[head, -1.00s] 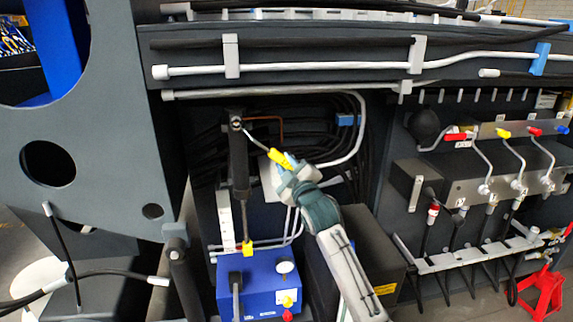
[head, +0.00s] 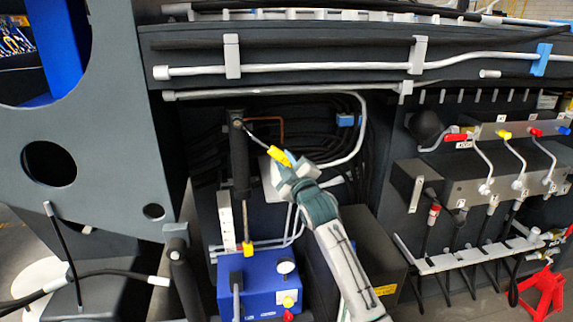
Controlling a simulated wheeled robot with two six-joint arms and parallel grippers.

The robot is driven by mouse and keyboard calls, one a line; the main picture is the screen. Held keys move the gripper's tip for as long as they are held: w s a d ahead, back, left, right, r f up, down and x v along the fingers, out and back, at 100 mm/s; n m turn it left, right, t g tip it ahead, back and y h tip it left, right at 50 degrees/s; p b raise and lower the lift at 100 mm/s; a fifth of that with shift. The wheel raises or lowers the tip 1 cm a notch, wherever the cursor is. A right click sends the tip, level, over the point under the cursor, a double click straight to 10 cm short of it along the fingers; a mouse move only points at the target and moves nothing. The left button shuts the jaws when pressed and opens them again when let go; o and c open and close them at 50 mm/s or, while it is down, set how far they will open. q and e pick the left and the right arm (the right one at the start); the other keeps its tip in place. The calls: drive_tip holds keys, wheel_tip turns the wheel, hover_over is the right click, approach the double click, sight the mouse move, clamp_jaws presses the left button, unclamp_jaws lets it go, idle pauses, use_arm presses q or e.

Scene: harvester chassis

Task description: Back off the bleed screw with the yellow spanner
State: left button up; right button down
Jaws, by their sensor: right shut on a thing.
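The yellow spanner (head: 277,155) has a yellow handle and a thin metal shaft that runs up and left. My right gripper (head: 287,166) is shut on the yellow handle. The spanner's far end is at the top of a black upright cylinder (head: 239,160), at a small light fitting (head: 238,124) that looks like the bleed screw. Whether the spanner is seated on the screw is too small to tell. My left gripper is not in view.
A blue box with a gauge (head: 258,283) stands below the cylinder. A dark grey plate with holes (head: 90,130) is on the left. Black hoses and a bent grey pipe (head: 358,130) lie behind my gripper. A valve block with coloured levers (head: 500,170) is on the right.

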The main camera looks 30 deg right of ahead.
drive_tip(key=shift+w+d, duration=0.1)
drive_tip(key=shift+w, duration=0.1)
drive_tip(key=shift+r, duration=0.1)
drive_tip(key=n+p, duration=0.1)
drive_tip(key=d+r+p, duration=0.1)
drive_tip(key=p, duration=0.1)
drive_tip(key=r+n+p, duration=0.1)
drive_tip(key=p, duration=0.1)
drive_tip(key=shift+s+d+r+n+g, duration=0.25)
drive_tip(key=shift+d+n+g, duration=0.05)
drive_tip(key=shift+d, duration=0.05)
idle(0.4)
